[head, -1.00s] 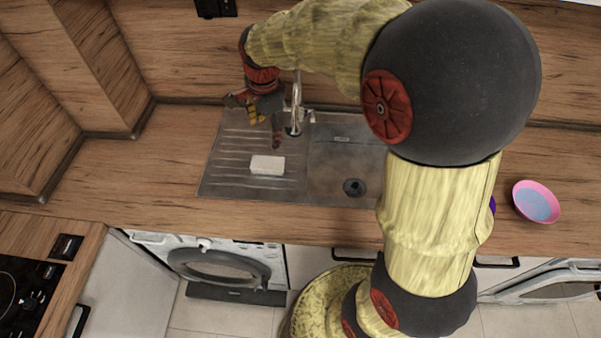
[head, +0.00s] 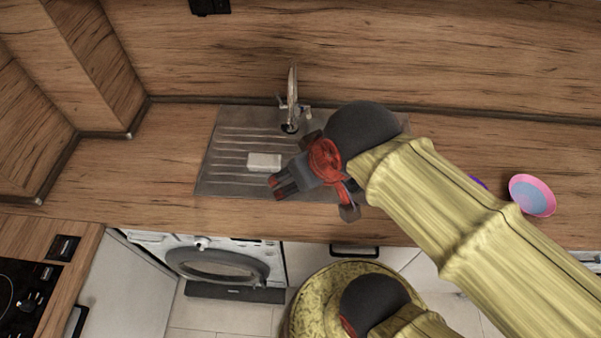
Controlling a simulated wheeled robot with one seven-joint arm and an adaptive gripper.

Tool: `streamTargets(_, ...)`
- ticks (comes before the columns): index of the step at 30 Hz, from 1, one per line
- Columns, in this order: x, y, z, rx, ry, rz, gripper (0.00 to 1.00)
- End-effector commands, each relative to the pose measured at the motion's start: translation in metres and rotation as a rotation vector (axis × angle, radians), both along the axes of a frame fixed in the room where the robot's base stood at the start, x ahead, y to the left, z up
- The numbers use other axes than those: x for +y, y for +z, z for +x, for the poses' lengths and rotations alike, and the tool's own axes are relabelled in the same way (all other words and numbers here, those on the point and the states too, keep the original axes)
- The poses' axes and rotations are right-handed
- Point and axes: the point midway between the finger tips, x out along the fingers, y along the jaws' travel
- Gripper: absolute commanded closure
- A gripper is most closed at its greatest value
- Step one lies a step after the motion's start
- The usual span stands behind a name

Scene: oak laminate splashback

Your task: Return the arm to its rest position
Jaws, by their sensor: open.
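My arm (head: 450,220) runs from the lower right up to a dark joint above the sink, and the gripper points down and to the left. The white block (head: 264,162) lies on the ribbed drainboard (head: 225,150), apart from the gripper. The arm and gripper hide most of the sink basin.
A tap (head: 291,105) stands behind the sink. A pink bowl with a blue inside (head: 533,195) sits on the worktop at the right, with a purple thing (head: 480,182) partly hidden by my arm. A washing machine (head: 225,262) and a hob (head: 22,295) are lower left.

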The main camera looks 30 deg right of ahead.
Motion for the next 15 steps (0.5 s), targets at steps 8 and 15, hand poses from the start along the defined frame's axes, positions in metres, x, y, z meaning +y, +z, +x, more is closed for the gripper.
streamTargets(8,0.000,-0.004,0.001,0.000,-0.003,0.001,0.34)
streamTargets(15,0.000,-0.044,0.001,0.001,-0.004,0.002,0.34)
